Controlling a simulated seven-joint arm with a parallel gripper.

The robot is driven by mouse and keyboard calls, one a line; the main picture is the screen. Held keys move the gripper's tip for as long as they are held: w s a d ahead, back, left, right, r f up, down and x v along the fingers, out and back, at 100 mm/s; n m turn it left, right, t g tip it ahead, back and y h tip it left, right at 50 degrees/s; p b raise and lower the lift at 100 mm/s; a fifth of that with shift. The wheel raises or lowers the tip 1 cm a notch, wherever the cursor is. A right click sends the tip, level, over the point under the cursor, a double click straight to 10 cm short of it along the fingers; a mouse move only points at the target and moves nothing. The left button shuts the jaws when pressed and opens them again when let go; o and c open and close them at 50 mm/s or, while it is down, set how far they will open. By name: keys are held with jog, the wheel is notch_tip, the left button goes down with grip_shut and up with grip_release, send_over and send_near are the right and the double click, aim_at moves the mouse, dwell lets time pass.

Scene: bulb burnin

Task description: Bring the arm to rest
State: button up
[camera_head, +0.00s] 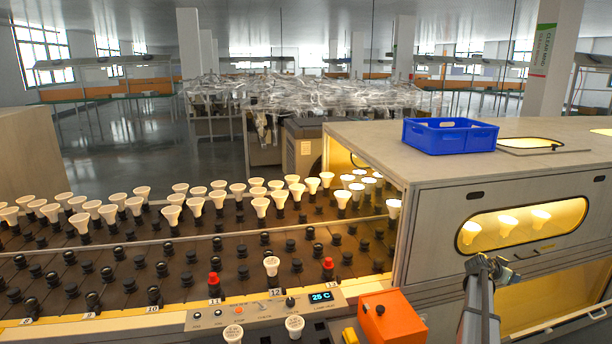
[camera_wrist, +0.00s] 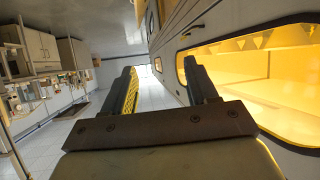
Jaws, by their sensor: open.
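My gripper (camera_head: 490,267) is at the lower right in the head view, in front of the cabinet's side wall and below its lit oval window. In the wrist view my gripper (camera_wrist: 165,88) shows two dark fingers set apart with nothing between them. The fingers point along the cabinet's side toward the white floor beyond. The arm reaches up from the bottom edge of the head view.
The cabinet (camera_head: 452,223) stands close beside my gripper, its lit window (camera_wrist: 270,75) at right. A blue crate (camera_head: 450,136) sits on top. Rows of bulbs stand on the rack (camera_head: 120,262) at left. An orange box (camera_head: 392,320) and a control panel (camera_head: 262,309) are in front.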

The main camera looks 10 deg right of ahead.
jog(key=s+a+f+m+g+y, duration=0.1)
jog(key=s+a+f+m+y, duration=0.15)
jog(key=s+a+f, duration=0.65)
jog(key=s+a+f+m+g+y, duration=0.1)
jog(key=s+a+f+g+y, duration=0.3)
jog(key=f, duration=0.9)
jog(key=s+a+f+m+t+y, duration=0.1)
jog(key=s+a+f+y, duration=0.1)
jog(key=s+a+f, duration=0.55)
jog(key=s+a+f+n+g+y, duration=0.15)
jog(key=a+f+n, duration=0.45)
jog(key=a, duration=0.8)
jog(key=s+a+f+n+y, duration=0.15)
jog(key=a+f+n, duration=0.4)
jog(key=a, duration=0.85)
jog(key=s+a+f+n+g, duration=0.1)
jog(key=s+a+n, duration=0.3)
jog(key=s+a, duration=0.4)
jog(key=s+a+f+n+g, duration=0.2)
jog(key=s+a+n, duration=0.1)
jog(key=s+a, duration=0.5)
jog(key=a+y, duration=0.1)
jog(key=a, duration=0.2)
jog(key=shift+a+n, duration=0.3)
jog(key=shift+n, duration=0.1)
jog(key=shift+s+f+g, duration=0.1)
jog(key=shift+g, duration=0.15)
